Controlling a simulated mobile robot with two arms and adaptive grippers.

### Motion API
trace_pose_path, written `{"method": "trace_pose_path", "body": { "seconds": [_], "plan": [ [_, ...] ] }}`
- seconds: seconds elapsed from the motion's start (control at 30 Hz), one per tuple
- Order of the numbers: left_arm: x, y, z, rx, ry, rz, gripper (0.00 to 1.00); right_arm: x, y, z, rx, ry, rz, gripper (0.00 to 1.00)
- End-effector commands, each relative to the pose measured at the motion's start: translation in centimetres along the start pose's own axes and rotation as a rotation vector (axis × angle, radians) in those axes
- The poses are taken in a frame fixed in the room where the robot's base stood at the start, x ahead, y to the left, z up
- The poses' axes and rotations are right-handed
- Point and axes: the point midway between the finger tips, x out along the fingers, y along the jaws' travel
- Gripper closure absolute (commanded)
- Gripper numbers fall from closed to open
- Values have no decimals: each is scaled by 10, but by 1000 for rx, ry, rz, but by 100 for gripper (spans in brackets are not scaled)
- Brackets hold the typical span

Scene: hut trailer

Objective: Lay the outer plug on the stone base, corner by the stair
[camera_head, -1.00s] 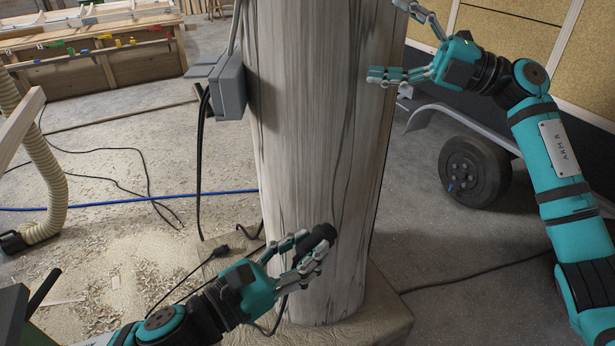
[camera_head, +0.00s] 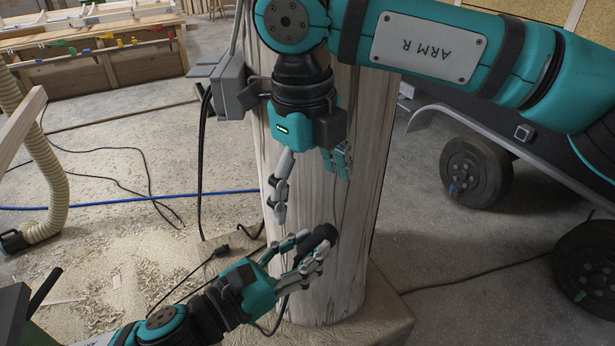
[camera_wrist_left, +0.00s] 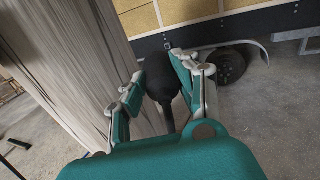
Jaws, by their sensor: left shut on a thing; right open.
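A black plug (camera_head: 324,233) is held in the fingers of my left gripper (camera_head: 309,247), in front of the lower wooden column (camera_head: 325,205). In the left wrist view the plug (camera_wrist_left: 160,76) sits between both finger pairs (camera_wrist_left: 158,88). A cable hangs from it. My right gripper (camera_head: 310,196) is open and empty in front of the column, just above the left one. The stone base (camera_head: 383,308) surrounds the column's foot, below the held plug. A second black plug (camera_head: 221,251) lies near the base's left corner. I cannot identify a stair.
A grey box (camera_head: 232,88) with hanging cables is fixed to the column's left side. A blue cable (camera_head: 120,203) and wood shavings lie on the floor at left. A trailer wheel (camera_head: 476,172) stands at right. A ribbed hose (camera_head: 48,180) stands far left.

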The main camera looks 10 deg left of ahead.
Motion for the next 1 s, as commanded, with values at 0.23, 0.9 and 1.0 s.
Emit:
{"method": "trace_pose_path", "body": {
  "seconds": [0.23,0.9,1.0],
  "plan": [
    [0,0,0,0,-1,0,100,44,1,0,-2,2,7,8],
    [0,0,0,0,-1,0,100,111,2,0,0,-3,7,8],
    [0,0,0,0,-1,0,100,111,2,0,0,-3,7,8]
  ]
}}
